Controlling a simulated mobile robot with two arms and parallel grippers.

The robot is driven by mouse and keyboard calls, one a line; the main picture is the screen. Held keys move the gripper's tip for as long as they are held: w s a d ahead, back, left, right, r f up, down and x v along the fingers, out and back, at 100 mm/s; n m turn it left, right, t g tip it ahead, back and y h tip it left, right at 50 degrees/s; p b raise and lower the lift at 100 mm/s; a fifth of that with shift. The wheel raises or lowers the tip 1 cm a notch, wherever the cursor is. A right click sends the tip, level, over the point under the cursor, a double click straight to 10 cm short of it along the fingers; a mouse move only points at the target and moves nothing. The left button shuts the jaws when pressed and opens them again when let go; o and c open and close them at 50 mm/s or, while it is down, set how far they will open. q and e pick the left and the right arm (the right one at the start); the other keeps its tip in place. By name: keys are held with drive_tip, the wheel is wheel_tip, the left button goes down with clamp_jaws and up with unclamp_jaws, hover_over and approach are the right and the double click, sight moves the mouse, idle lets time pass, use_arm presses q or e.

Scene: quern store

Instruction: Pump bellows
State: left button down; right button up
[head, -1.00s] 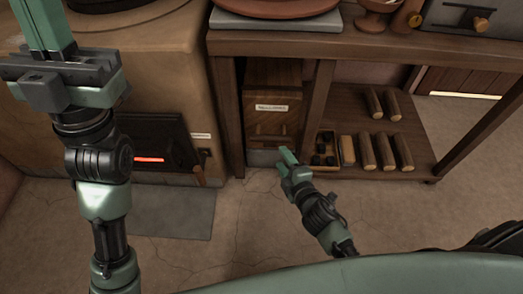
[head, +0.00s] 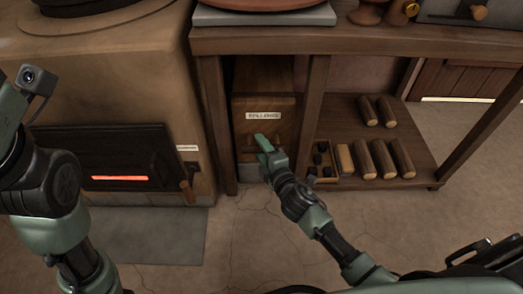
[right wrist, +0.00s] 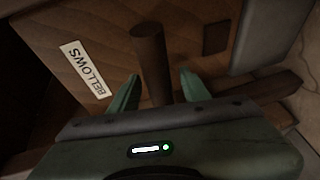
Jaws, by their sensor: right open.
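The bellows is a brown wooden box (head: 280,78) under the workbench, with a white "BELLOWS" label (head: 263,115) on its front. It also shows in the right wrist view (right wrist: 110,22), where the label is tilted. A round wooden handle (right wrist: 148,52) sticks out from its front. My right gripper (head: 265,143) is at the front of the box, below the label. In the right wrist view my right gripper (right wrist: 159,82) is open, with one finger on each side of the handle. In the head view the gripper hides the handle's middle. My left gripper is out of view.
A clay stove (head: 110,85) with a glowing slot (head: 120,178) stands left of the box. The workbench's lower shelf (head: 400,140) holds several wooden rolls and a small tray (head: 322,182) of dark lumps. The cracked floor in front is open.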

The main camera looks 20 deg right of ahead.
clamp_jaws()
idle(1.4)
